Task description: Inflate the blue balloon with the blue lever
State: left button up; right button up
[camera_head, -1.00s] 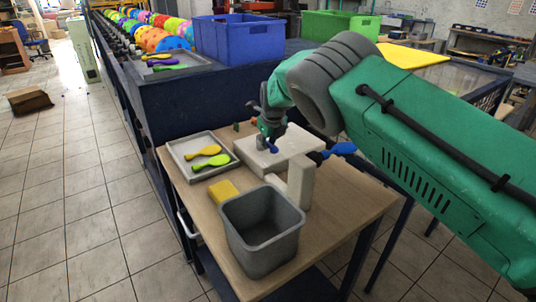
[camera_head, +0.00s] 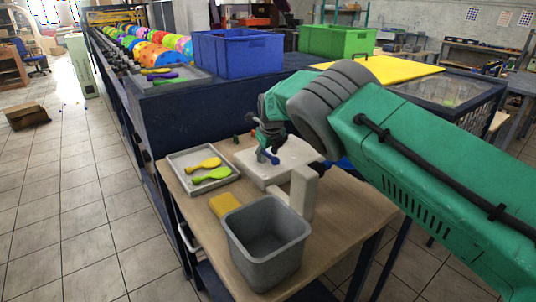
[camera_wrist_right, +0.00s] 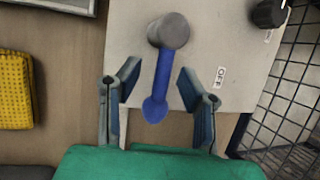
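The pale inflation machine (camera_head: 258,176) stands on the wooden table. Its blue lever (camera_wrist_right: 160,80) hangs from a grey round pivot in the right wrist view; a blue piece, likely the same lever, shows below the gripper in the head view (camera_head: 268,157). My right gripper (camera_wrist_right: 160,88) is open, with one finger on each side of the lever and visible gaps. It also shows over the machine in the head view (camera_head: 266,143). The blue balloon (camera_head: 343,163) is at the machine's right, mostly hidden by my right arm. My left gripper is not in view.
A grey tray (camera_head: 178,178) with yellow and green balloons lies left of the machine. A yellow sponge (camera_head: 224,204) and an open grey bin (camera_head: 266,240) are in front. A black knob (camera_wrist_right: 268,13) and an "OFF" label (camera_wrist_right: 220,77) are near the lever.

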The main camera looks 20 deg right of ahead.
jog(key=v, duration=1.1)
jog(key=shift+s+r, duration=0.2)
jog(key=shift+r, duration=0.15)
dwell(6.5)
